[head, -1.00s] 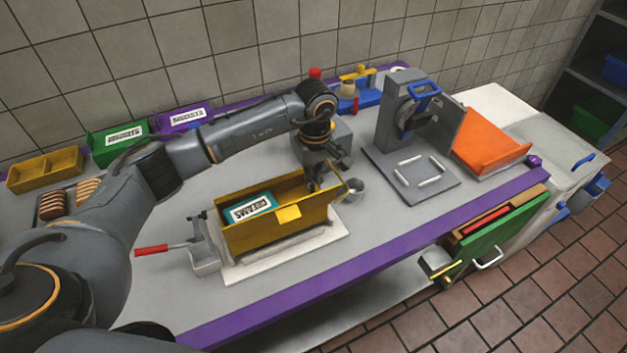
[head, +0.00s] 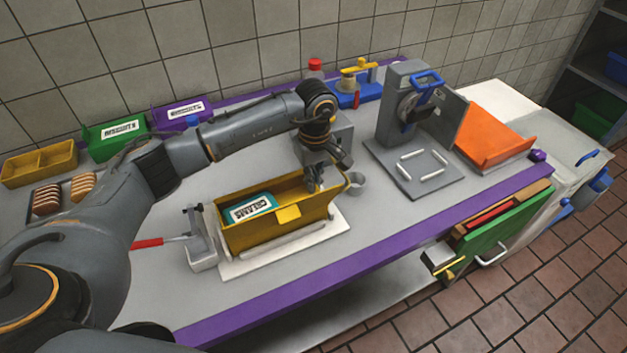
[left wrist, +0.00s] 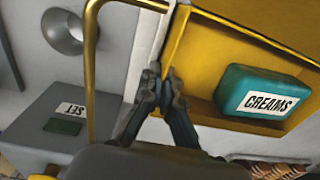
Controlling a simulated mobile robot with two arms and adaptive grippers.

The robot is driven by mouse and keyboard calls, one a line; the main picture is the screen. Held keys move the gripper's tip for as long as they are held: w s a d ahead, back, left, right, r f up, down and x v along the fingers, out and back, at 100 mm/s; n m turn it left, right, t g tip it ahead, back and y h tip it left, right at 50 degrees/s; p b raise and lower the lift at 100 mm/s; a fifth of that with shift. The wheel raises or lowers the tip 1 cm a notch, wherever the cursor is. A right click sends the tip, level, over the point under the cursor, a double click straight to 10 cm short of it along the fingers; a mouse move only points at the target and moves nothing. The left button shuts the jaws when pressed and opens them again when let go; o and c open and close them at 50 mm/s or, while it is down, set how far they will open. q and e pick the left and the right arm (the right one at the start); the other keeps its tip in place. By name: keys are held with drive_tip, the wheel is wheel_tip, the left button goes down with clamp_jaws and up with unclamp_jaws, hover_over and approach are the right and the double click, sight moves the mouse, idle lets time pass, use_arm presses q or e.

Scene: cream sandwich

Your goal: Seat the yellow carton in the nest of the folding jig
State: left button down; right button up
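The yellow carton (head: 235,238) is open-topped and holds a teal pack labelled CREAMS (head: 250,208). It stands upright on a white board (head: 232,270) with a pale rail (head: 285,242) along its front, which looks like the folding jig. Whether the carton is fully down in the nest cannot be told. My left gripper (head: 316,184) is at the carton's right end. In the left wrist view, its fingertips (left wrist: 162,88) are close together on the edge of the carton wall (left wrist: 177,40). My right gripper is not in view.
A grey press (head: 405,105) with a blue handle and pale rails on its plate stands right of the carton. An orange tray (head: 490,140) is beyond it. A red-handled tool (head: 147,243) lies left. A gold rod (left wrist: 92,70) and a grey block marked SET (left wrist: 60,120) are near the gripper.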

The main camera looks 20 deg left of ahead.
use_arm(q)
drive_tip(key=shift+f, duration=0.25)
drive_tip(key=c, duration=1.4)
unclamp_jaws()
drive_tip(key=shift+c, duration=0.2)
wheel_tip(320, 180, up, 12)
drive_tip(key=shift+w+d, duration=0.1)
